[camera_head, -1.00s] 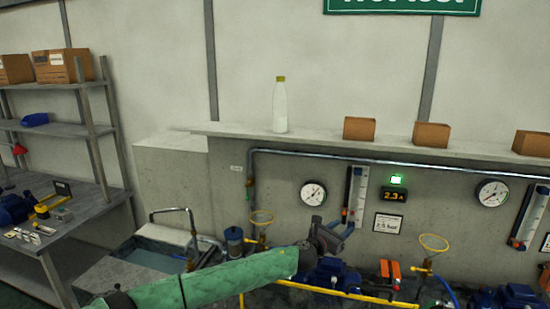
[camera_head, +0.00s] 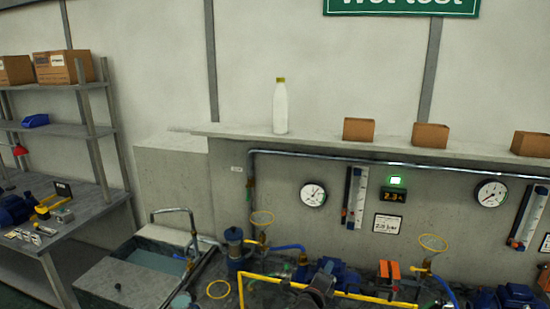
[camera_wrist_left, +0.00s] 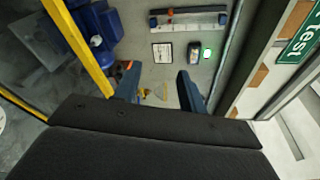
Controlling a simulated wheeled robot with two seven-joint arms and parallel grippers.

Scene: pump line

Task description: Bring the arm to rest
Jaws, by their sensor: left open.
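My left gripper (camera_head: 320,285) is low in the head view, dark and partly cut off by the bottom edge, in front of the pump bench. In the left wrist view its two blue-tipped fingers (camera_wrist_left: 158,88) stand apart with nothing between them. Beyond them are the grey wall panel and a yellow ring valve. My right gripper is in neither view.
A yellow pipe (camera_head: 345,294) and blue pumps (camera_head: 335,275) lie close around the gripper. A sink (camera_head: 150,265) is to the left. A ledge holds a white bottle (camera_head: 280,108) and brown boxes (camera_head: 359,129). A shelf (camera_head: 60,127) stands far left.

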